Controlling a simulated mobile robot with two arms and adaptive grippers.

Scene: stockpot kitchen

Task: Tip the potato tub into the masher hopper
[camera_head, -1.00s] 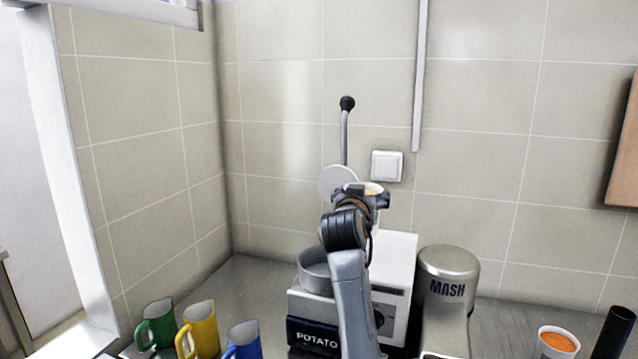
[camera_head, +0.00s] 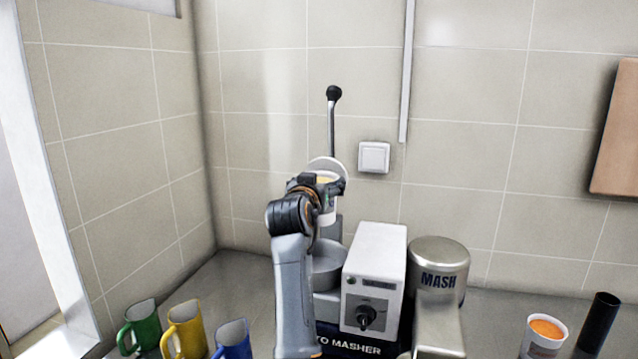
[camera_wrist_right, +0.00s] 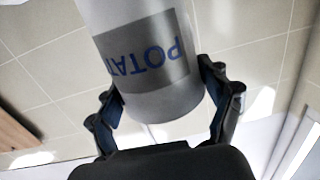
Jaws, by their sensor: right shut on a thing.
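My right gripper (camera_head: 318,188) is shut on the white potato tub (camera_head: 329,208), holding it in the air. The tub looks about upright, with something pale yellow at its top. In the right wrist view the fingers (camera_wrist_right: 163,92) close on both sides of the tub (camera_wrist_right: 140,20), whose grey label shows part of the word POTATO. The potato masher (camera_head: 375,268) is a white box with a black knob on a dark base. Its round grey hopper (camera_head: 328,274) sits at its left, below the tub and partly hidden by my right arm. My left gripper is not in view.
A lever with a black ball (camera_head: 333,93) rises behind the tub, near a pale disc (camera_head: 322,165). A metal MASH canister (camera_head: 438,268) stands right of the masher. Green (camera_head: 141,325), yellow (camera_head: 187,328) and blue (camera_head: 233,339) mugs stand at the left. An orange-filled cup (camera_head: 545,333) stands at the right.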

